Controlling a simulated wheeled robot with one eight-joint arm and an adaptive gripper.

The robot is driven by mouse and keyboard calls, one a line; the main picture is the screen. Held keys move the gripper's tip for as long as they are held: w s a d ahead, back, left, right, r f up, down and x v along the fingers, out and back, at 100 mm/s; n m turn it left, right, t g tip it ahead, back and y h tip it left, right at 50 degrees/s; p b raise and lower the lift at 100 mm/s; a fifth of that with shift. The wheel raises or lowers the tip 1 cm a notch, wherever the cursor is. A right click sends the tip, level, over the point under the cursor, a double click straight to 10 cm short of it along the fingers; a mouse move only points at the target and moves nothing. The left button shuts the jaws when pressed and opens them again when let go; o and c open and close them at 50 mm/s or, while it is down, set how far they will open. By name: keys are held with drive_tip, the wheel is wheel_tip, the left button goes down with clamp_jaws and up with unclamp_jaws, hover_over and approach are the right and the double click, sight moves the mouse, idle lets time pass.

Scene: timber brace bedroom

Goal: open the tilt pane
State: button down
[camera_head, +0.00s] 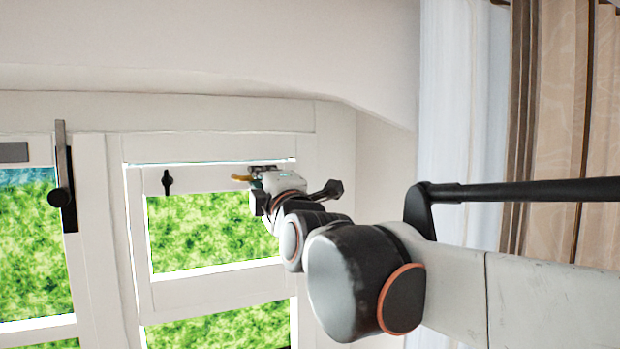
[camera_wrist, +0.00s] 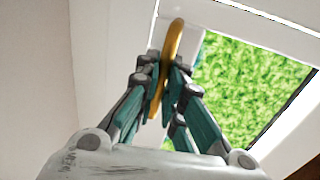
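The tilt pane (camera_head: 220,270) is a small white-framed window pane with green foliage behind its glass. Its frame also shows in the wrist view (camera_wrist: 285,30). A thin bright strip runs along the pane's upper edge in the head view, so it looks slightly apart from the surrounding frame. A golden handle (camera_wrist: 173,40) is on the pane's frame; its end shows in the head view (camera_head: 240,177). My gripper (camera_wrist: 163,78) has its fingers closed around the handle, one on each side. The gripper (camera_head: 257,180) hides part of the handle and the pane's upper right corner in the head view.
A black latch (camera_head: 167,182) sits on the pane's frame, left of my gripper. A larger window with a dark handle (camera_head: 62,190) is at the far left. White sheer and tan curtains (camera_head: 560,110) hang at the right. Plain wall (camera_head: 200,45) lies above.

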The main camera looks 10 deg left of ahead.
drive_tip(key=s+d+f+t+y+b, duration=0.1)
drive_tip(key=s+d+f+t+b, duration=0.2)
drive_tip(key=s, duration=0.5)
drive_tip(key=d+f+b, duration=0.1)
drive_tip(key=d+b, duration=0.1)
drive_tip(key=shift+s+d+y+b, duration=0.2)
drive_tip(key=shift+s+y+b, duration=0.1)
drive_tip(key=shift+s+b, duration=0.1)
drive_tip(key=shift+f, duration=0.15)
drive_tip(key=c, duration=1.7)
unclamp_jaws()
drive_tip(key=v, duration=1.2)
drive_tip(key=shift+f, duration=0.1)
drive_tip(key=shift+w, duration=0.1)
